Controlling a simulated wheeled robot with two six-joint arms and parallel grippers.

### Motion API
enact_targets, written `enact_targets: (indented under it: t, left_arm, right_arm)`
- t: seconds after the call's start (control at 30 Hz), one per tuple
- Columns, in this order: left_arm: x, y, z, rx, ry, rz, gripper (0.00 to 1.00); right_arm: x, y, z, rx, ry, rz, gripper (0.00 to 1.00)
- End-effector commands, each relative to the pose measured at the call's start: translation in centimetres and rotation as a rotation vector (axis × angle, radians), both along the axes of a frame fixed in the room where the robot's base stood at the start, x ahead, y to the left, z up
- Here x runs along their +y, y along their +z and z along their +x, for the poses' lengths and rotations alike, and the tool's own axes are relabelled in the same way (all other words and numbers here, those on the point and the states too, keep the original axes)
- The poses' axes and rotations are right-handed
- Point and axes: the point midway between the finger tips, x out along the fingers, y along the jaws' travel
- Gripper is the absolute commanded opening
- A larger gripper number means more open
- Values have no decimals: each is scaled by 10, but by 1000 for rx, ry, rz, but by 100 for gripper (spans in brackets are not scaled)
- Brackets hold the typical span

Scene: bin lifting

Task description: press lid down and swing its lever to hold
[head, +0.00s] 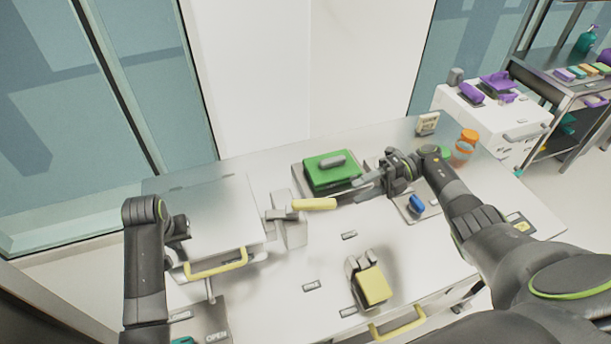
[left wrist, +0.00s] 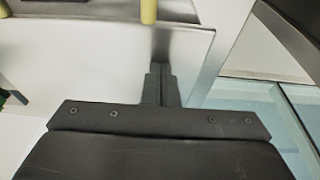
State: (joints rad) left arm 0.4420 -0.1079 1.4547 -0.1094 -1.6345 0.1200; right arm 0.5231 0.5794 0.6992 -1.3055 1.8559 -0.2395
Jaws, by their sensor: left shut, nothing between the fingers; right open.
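A flat silver lid (head: 210,215) with a yellow front handle (head: 215,263) lies at the left of the worktop. In the left wrist view the lid surface (left wrist: 100,60) is right in front of my left gripper (left wrist: 160,72), with yellow handle posts (left wrist: 148,10) at the top. That gripper is shut and empty, its tips close to the lid; I cannot tell if they touch. A lever with a yellow grip (head: 315,204) sticks out to the right from a grey bracket (head: 292,230) beside the lid. My right gripper (head: 360,187) is open, just right of the lever's end.
A green box (head: 325,170) with a grey handle stands behind the lever. A blue knob (head: 416,204) sits on a plate under my right arm. A yellow block (head: 373,286) sits at a grey fixture in front. An orange-capped jar (head: 465,147) stands at the back right.

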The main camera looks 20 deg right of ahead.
Motion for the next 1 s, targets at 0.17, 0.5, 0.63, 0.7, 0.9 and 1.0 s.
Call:
enact_targets:
  t: [0.17,0.5,0.63,0.7,0.9,1.0]
  left_arm:
    - [2,-6,-4,14,3,2,0]
    - [2,-6,-3,13,4,3,0]
    - [2,-6,-3,13,4,3,0]
    - [2,-6,-3,13,4,3,0]
    - [2,-6,-3,12,4,4,0]
    - [2,-6,-3,12,4,4,0]
  right_arm:
    - [-13,0,0,1,-2,-1,45]
    - [-35,-1,-1,1,-1,-1,45]
    - [-38,-1,-1,2,-1,0,45]
    - [-38,-1,-1,2,-1,0,45]
    - [-37,-1,-1,1,0,0,45]
    - [-37,-2,-1,2,-2,1,35]
